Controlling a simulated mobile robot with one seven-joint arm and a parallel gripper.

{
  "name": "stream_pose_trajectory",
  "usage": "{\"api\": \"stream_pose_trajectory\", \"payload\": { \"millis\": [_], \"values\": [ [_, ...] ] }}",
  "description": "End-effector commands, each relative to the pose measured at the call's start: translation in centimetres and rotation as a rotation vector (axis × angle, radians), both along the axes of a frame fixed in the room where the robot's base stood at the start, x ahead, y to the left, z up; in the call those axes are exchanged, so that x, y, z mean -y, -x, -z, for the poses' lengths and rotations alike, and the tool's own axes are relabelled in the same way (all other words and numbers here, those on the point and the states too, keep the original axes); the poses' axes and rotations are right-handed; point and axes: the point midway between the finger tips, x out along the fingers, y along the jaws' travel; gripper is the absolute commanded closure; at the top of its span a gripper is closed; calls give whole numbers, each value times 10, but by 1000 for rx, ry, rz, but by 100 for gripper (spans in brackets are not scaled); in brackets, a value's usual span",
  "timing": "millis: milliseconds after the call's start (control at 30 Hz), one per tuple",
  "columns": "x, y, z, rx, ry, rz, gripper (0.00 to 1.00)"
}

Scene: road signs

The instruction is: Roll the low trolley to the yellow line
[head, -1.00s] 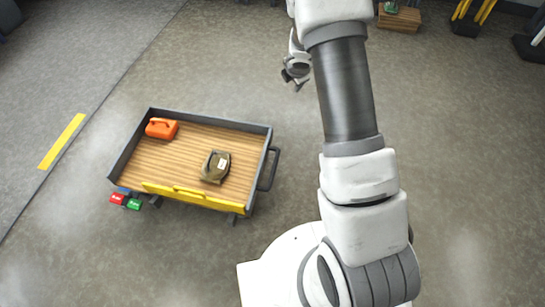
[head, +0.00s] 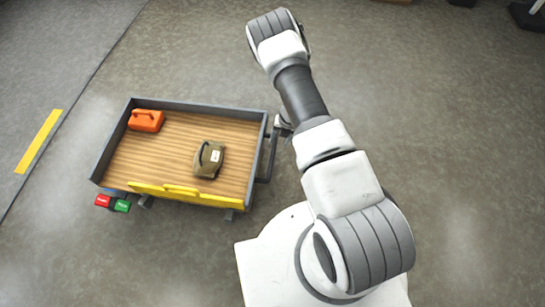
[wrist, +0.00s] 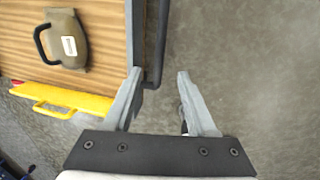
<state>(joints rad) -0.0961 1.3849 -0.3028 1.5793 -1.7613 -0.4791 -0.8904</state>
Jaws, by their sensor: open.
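The low trolley (head: 150,163) has a wooden deck, grey side walls and a yellow front panel. It stands left of my base in the head view. Its dark handle (head: 267,155) is on the right end. The handle also shows in the wrist view (wrist: 155,45), by the left finger. The yellow line (head: 39,141) lies on the floor left of the trolley, apart from it. My gripper (wrist: 158,80) is open and empty, with the left finger at the handle and the right finger over bare floor. In the head view my arm partly hides it near the handle.
An orange case (head: 146,121) and an olive bag (head: 209,160) with a white label ride on the deck. Floor between trolley and line is clear.

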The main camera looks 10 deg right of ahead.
Motion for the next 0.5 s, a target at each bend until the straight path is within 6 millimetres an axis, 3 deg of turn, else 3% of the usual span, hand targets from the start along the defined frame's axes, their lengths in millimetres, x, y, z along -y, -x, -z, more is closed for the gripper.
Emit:
{"api": "stream_pose_trajectory", "payload": {
  "millis": [100, 500],
  "values": [
    [-5, -1, 32, -1, 0, 1, 43],
    [-20, -8, 114, 1, 0, 2, 43]
  ]
}}
